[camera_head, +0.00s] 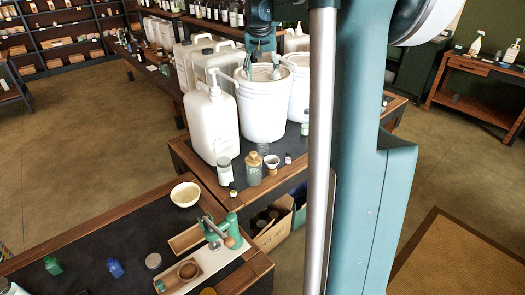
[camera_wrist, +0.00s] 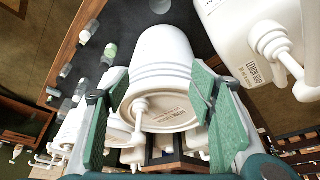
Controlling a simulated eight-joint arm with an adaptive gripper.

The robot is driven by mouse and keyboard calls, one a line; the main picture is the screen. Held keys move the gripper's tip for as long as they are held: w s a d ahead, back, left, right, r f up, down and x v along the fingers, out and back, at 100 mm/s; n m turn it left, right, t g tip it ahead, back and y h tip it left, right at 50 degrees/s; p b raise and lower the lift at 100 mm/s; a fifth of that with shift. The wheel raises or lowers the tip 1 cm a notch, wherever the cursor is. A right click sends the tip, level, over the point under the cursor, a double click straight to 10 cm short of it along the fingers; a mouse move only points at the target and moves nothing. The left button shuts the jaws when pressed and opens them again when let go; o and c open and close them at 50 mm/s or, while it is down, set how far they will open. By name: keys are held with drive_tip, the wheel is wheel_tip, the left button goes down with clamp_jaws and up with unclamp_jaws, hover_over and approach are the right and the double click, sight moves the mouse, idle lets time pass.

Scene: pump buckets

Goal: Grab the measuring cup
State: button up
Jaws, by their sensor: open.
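I cannot make out a measuring cup for certain. My gripper (camera_head: 262,72) is over the top of a white bucket (camera_head: 262,112) in the head view. In the wrist view my gripper (camera_wrist: 157,88) is open, its green-padded fingers spread to either side of the bucket (camera_wrist: 165,55). A labelled round top and a white pump spout (camera_wrist: 140,106) show between the fingers. I see nothing clamped in them.
A white pump jug (camera_head: 211,125) stands left of the bucket, and several white jugs crowd behind. A glass jar (camera_head: 254,172) stands in front. A cream bowl (camera_head: 185,194) and a green press (camera_head: 218,230) are on the nearer table. My arm hides the right side.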

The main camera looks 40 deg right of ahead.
approach(262, 141)
drive_tip(key=f, duration=0.5)
drive_tip(key=shift+d+f, duration=0.1)
drive_tip(key=shift+d, duration=0.15)
drive_tip(key=shift+f, duration=0.1)
drive_tip(key=shift+b+x, duration=0.35)
drive_tip(key=shift+x, duration=0.9)
drive_tip(key=shift+b+x, duration=1)
drive_tip(key=shift+x, duration=1.6)
drive_tip(key=shift+s, duration=0.15)
drive_tip(key=c, duration=0.9)
